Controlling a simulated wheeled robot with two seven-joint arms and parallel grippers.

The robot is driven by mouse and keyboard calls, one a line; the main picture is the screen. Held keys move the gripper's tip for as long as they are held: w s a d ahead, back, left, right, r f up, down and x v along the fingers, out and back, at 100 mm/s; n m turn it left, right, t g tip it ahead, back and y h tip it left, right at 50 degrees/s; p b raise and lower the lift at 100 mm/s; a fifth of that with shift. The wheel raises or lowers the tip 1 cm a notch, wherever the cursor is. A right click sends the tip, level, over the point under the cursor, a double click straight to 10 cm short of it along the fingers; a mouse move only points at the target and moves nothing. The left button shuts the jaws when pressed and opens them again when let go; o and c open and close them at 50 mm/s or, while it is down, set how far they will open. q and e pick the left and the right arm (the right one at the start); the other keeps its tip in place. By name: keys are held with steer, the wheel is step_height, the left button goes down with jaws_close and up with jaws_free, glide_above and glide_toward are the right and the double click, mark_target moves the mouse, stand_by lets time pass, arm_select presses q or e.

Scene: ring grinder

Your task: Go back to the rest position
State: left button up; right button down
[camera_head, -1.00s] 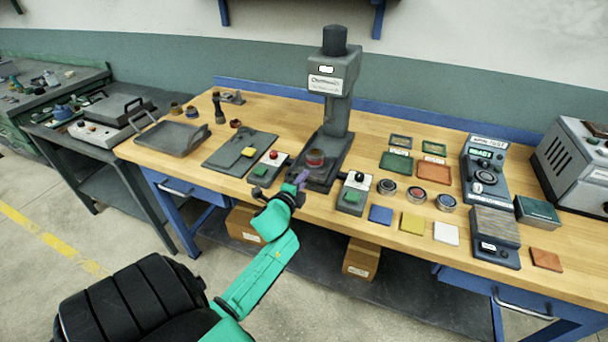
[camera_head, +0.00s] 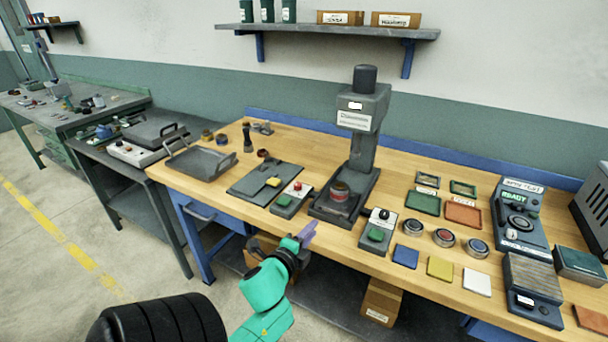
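My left gripper (camera_head: 306,236) shows at the end of the green arm, in front of the workbench's front edge. Its purple fingertips point up and right toward the bench. I cannot tell whether the fingers are apart, and I see nothing held between them. My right gripper is not in view. The grey press-like machine (camera_head: 362,140) stands upright on the wooden workbench (camera_head: 290,155), behind the gripper. A round dark part with a reddish band (camera_head: 339,191) sits on its base.
Button boxes (camera_head: 292,198) and (camera_head: 378,231) flank the machine's base. Round tins (camera_head: 445,237), coloured squares (camera_head: 439,267) and small trays (camera_head: 463,214) lie to the right. A grey tray (camera_head: 200,163) is at left. Boxes (camera_head: 380,301) stand below the bench. Open floor (camera_head: 60,290) lies at left.

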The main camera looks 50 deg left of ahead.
arm_select(q)
steer(key=shift+v, duration=1.95)
